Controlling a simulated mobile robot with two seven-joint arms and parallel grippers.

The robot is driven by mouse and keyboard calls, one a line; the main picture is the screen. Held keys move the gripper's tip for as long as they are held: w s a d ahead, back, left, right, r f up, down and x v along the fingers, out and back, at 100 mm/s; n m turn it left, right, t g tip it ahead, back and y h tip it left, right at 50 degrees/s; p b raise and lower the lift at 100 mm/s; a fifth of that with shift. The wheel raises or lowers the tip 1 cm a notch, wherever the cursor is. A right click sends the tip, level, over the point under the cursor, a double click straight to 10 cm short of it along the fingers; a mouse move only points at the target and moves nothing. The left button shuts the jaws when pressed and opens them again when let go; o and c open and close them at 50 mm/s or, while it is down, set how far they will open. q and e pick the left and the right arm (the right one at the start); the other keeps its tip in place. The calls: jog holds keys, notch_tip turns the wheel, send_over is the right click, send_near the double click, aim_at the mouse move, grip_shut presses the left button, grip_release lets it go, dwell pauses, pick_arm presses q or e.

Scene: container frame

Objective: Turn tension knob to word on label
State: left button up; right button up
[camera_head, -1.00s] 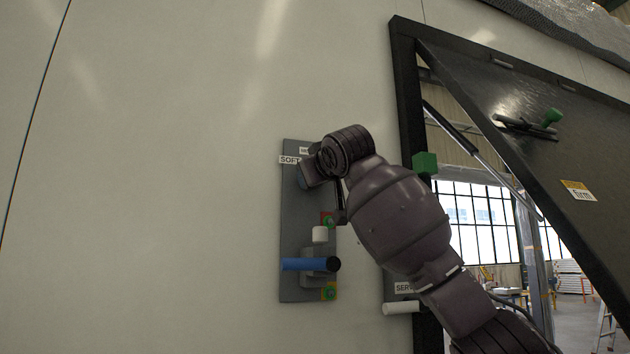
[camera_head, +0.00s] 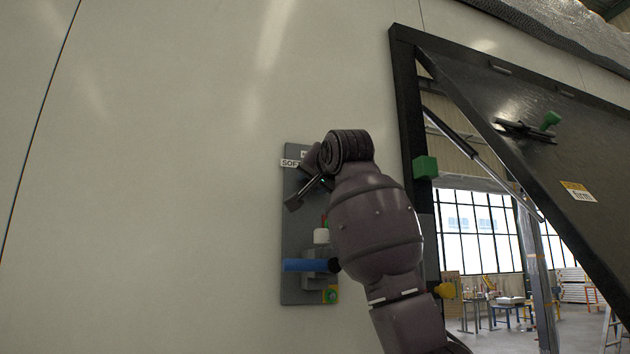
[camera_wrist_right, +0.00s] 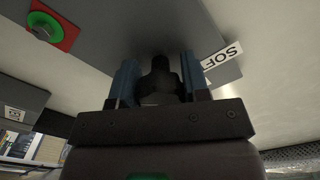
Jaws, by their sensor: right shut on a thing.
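The dark tension knob (camera_wrist_right: 160,78) shows in the right wrist view between the two fingers of my right gripper (camera_wrist_right: 158,70), which is shut on it. In the head view my right gripper (camera_head: 308,186) is at the upper part of the grey panel (camera_head: 291,225) and hides the knob. A white label (camera_head: 290,163) reading "SOFT" is beside the gripper, and it also shows partly cut off in the wrist view (camera_wrist_right: 222,57). A label (camera_head: 578,191) reading "firm" is on the open dark door (camera_head: 560,165). My left gripper is not in view.
Below the gripper, the panel carries a white knob (camera_head: 321,236), a blue handle (camera_head: 304,265) and a green button on yellow (camera_head: 331,295). A green block (camera_head: 425,167) sits on the door frame. The wall to the left is bare.

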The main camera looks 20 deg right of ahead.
jog(key=m, duration=0.6)
jog(key=shift+a+r+p, duration=0.1)
jog(key=shift+r+p, duration=0.05)
jog(key=shift+p, duration=0.15)
jog(key=shift+m, duration=1.6)
jog(key=o, duration=0.9)
jog(key=s+b, duration=0.1)
jog(key=s, duration=0.6)
jog(key=s+b, duration=0.1)
jog(key=s, duration=0.3)
jog(key=shift+d+b, duration=0.25)
jog(key=shift+b, duration=0.1)
